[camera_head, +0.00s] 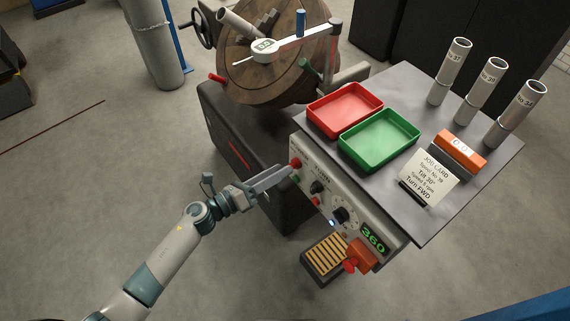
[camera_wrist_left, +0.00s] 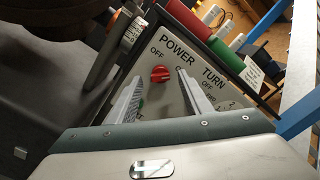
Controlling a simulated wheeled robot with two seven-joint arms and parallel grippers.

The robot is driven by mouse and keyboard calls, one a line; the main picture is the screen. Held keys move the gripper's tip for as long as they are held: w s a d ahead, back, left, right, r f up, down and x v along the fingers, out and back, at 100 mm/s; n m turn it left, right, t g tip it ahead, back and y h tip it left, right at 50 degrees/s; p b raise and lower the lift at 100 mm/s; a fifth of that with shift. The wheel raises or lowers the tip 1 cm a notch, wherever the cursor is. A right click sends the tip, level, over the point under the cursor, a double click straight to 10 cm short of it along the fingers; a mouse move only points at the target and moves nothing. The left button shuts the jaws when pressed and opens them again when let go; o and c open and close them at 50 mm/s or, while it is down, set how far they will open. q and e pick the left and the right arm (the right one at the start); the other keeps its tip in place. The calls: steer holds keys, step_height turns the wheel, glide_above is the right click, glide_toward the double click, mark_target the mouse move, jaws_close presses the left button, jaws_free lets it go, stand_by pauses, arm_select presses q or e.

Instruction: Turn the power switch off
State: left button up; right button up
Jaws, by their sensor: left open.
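The power switch is a red knob (camera_head: 296,163) at the upper left end of the pale control panel (camera_head: 325,197). In the left wrist view the red knob (camera_wrist_left: 160,74) sits under the word POWER, with OFF printed at its upper left. The label on its other side is partly hidden by a finger, and I cannot tell which way the knob points. My left gripper (camera_head: 286,172) is open, with its fingertips close to the panel. In the left wrist view its two fingers (camera_wrist_left: 159,77) lie on either side of the knob; contact is unclear. My right gripper is not in view.
Black knobs (camera_head: 340,215) and a green 360 display (camera_head: 373,240) share the panel. Above it, a grey tabletop (camera_head: 408,85) holds a red tray (camera_head: 345,108), a green tray (camera_head: 379,139), a job card (camera_head: 430,178) and several tubes.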

mark_target(294, 164)
arm_select(q)
steer(key=shift+x, duration=1.5)
steer(key=c, duration=1.1)
steer(key=shift+o, duration=0.2)
steer(key=shift+n+p, duration=0.4)
steer(key=shift+n, duration=0.1)
steer(key=n+p, duration=0.1)
steer(key=n, duration=0.4)
steer(key=n+p, duration=0.1)
steer(key=n, duration=0.5)
steer(key=n+p, duration=0.2)
steer(key=n, duration=0.3)
steer(key=shift+f+n, duration=0.4)
